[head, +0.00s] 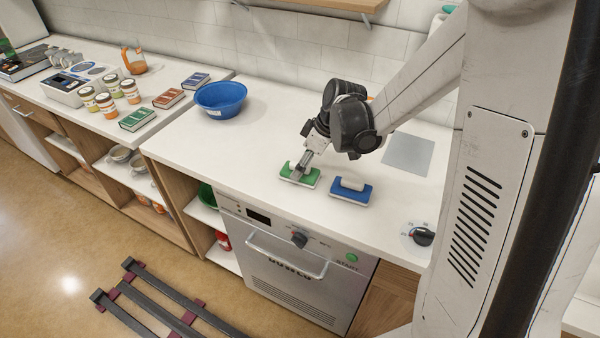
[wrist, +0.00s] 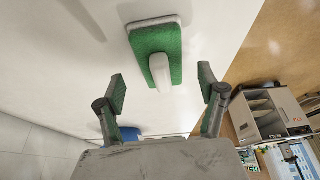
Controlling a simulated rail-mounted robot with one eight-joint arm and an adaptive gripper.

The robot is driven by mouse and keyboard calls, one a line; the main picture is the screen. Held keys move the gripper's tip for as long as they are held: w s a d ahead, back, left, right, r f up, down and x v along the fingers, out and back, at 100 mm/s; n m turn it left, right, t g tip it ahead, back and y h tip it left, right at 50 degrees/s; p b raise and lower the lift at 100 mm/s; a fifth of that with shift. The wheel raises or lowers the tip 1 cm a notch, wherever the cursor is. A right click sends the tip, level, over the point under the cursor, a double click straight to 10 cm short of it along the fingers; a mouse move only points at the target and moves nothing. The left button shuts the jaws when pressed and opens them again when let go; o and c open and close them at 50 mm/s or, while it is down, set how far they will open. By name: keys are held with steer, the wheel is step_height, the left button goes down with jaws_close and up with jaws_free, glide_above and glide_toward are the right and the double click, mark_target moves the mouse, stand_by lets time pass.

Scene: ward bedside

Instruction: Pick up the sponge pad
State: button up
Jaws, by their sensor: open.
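Two pads with white grips lie side by side on the white counter in the head view: a green sponge pad (head: 311,180) and a blue sponge pad (head: 350,191) to its right. My gripper (head: 303,165) is right over the green pad and hides part of it. In the wrist view, my gripper (wrist: 162,92) is open, its two fingers wide apart. The green pad (wrist: 146,40) lies ahead of them, its white grip (wrist: 160,72) roughly centred between the fingers, with nothing held. I cannot tell whether the fingers touch the pad. The blue pad is out of the wrist view.
A blue bowl (head: 221,97) stands left of the pads, near the counter's back. A grey flat square (head: 409,154) lies behind the blue pad. A dark knob (head: 422,236) is at the right front. Jars (head: 106,105) and small boxes (head: 137,118) stand on the left counter. Counter left of the pads is clear.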

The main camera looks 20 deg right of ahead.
steer(key=shift+x, duration=1.8)
steer(key=shift+s, duration=0.15)
steer(key=c, duration=1.3)
steer(key=shift+r, duration=0.4)
step_height(320, 180, up, 3)
steer(key=shift+r, duration=0.2)
steer(key=s+a+r, duration=0.2)
steer(key=a, duration=0.1)
steer(key=s+a+r, duration=0.2)
steer(key=a, duration=0.1)
steer(key=s+a+r, duration=0.2)
steer(key=a, duration=0.1)
steer(key=shift+s+a+r, duration=0.25)
steer(key=shift+s+r, duration=0.1)
steer(key=shift+r, duration=0.05)
